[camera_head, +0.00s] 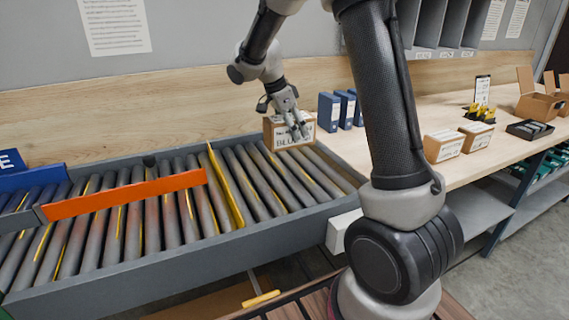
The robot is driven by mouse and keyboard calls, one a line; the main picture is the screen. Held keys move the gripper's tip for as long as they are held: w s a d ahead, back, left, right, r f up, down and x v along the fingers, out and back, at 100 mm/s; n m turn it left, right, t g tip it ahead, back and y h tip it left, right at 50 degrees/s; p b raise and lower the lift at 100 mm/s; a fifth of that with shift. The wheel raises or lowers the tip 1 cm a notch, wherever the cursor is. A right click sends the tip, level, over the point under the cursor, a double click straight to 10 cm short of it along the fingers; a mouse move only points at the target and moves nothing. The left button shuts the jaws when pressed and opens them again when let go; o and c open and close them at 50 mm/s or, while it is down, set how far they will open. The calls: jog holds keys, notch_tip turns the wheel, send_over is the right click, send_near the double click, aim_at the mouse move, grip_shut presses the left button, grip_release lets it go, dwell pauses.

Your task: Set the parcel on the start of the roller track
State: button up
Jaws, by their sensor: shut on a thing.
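The parcel (283,139) is a small brown box with a white label reading "BLU", the rest of which is cut off from sight. It is at the far right end of the roller track (230,247), by the track's back edge. My gripper (296,128) comes down from above and is shut on the parcel, its fingers covering part of the label side. I cannot tell whether the parcel's underside touches the rollers. A yellow bar (226,188) crosses the track to the left of the parcel.
An orange bar (124,194) lies over the track's left part, near a blue sign (38,178). Blue binders (329,112), cartons (444,146) and a dark tray (530,129) stand on the wooden bench to the right. Rollers in front of the parcel are clear.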

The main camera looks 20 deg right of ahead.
notch_tip(320, 180, down, 8)
jog(key=shift+f, duration=0.25)
jog(key=o, duration=2)
jog(key=shift+f, duration=0.1)
jog(key=shift+c, duration=0.2)
